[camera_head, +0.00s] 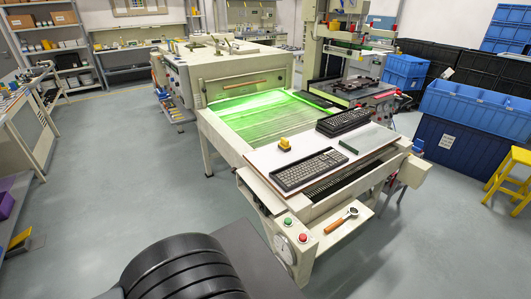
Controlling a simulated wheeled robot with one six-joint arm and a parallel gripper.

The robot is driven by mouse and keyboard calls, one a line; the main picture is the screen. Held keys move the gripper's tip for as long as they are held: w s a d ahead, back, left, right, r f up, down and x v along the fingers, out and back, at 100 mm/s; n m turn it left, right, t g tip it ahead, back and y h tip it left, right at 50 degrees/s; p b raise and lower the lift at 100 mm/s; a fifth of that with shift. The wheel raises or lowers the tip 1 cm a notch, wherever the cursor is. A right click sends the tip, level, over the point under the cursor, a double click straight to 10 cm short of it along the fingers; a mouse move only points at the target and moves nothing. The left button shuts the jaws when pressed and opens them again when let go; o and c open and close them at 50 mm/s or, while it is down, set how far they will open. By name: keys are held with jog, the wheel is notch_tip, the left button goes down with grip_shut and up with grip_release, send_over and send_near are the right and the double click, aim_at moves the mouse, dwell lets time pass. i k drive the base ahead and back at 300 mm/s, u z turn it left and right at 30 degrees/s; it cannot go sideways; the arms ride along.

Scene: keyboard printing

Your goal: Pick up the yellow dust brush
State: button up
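A small yellow object (285,144), which looks like the dust brush, sits on the white board (262,162) at the front end of the machine. It is near the board's left back edge, behind and left of a black keyboard (310,169), and apart from it. It is too small in the picture to make out bristles or handle clearly. Nothing covers it. My gripper is not in view; only a dark ribbed part, probably of my own body, shows at the bottom.
A stack of black keyboards (344,122) and a grey-green slab (368,139) lie on the board's right. A wooden-handled tool (341,221) rests on a low shelf. Blue crates (463,146) and a yellow stool (508,182) stand right. The floor (130,185) left of the machine is clear.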

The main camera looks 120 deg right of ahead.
aim_at(284, 145)
jog(key=i, duration=0.15)
jog(key=z, duration=3.75)
jog(key=i, duration=3)
jog(key=z, duration=2.25)
